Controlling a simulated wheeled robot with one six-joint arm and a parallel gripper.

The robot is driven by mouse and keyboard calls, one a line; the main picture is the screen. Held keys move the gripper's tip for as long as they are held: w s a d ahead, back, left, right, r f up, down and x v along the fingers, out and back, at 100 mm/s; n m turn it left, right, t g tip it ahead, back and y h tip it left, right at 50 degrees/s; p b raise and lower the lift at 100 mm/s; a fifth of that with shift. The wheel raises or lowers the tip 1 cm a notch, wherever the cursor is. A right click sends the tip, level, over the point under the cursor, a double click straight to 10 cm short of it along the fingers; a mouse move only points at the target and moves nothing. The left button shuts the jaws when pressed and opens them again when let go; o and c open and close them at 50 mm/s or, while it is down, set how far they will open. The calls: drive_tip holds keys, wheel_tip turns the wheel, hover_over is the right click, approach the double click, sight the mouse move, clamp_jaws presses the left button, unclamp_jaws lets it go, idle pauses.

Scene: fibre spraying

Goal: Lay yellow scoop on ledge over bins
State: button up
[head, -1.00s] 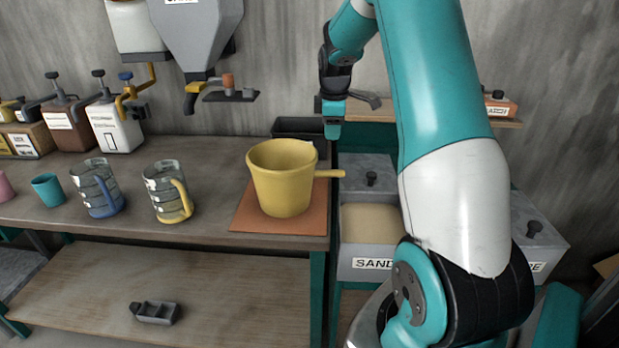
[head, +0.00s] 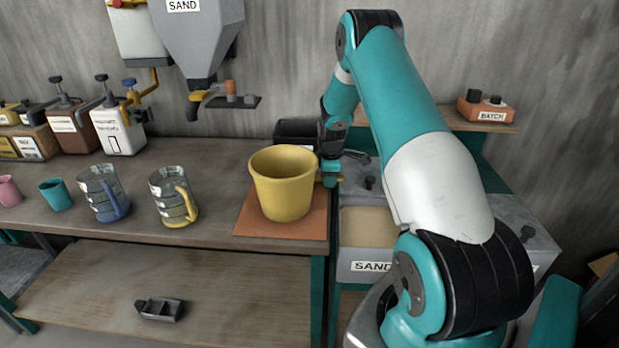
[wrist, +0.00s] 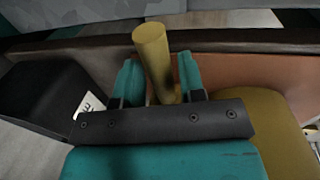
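The yellow scoop (head: 283,190), a deep pot-like cup with a straight handle, stands upright on an orange mat at the bench's right end. My gripper (head: 332,178) is down at its handle, right of the cup. In the wrist view the handle (wrist: 151,45) runs between the two teal fingertips of my gripper (wrist: 162,82), which stand on either side with narrow gaps, so it looks open around it. The cup (wrist: 270,130) shows partly at lower right there. The wooden ledge (head: 450,122) is on the back wall over the bins, partly hidden by my arm.
An orange box (head: 487,110) marked BATCH sits at the ledge's right end. The sand bin (head: 370,262) is below my gripper. A dark box (head: 297,130) stands behind the scoop. Two clear jugs (head: 173,197) stand to its left, with a hopper (head: 197,50) above.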

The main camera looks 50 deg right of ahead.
drive_tip(key=shift+w+d+f, duration=0.1)
drive_tip(key=shift+f, duration=0.5)
clamp_jaws()
drive_tip(key=shift+r, duration=0.1)
drive_tip(key=shift+r+b, duration=0.45)
drive_tip(key=shift+b, duration=0.1)
drive_tip(key=d+b, duration=0.2)
drive_tip(key=d, duration=0.2)
drive_tip(key=shift+d+f, duration=0.15)
drive_tip(key=shift+d, duration=0.1)
wheel_tip(320, 180, up, 14)
drive_tip(key=b, duration=0.1)
drive_tip(key=shift+a+b, duration=0.2)
drive_tip(key=shift+b, duration=0.2)
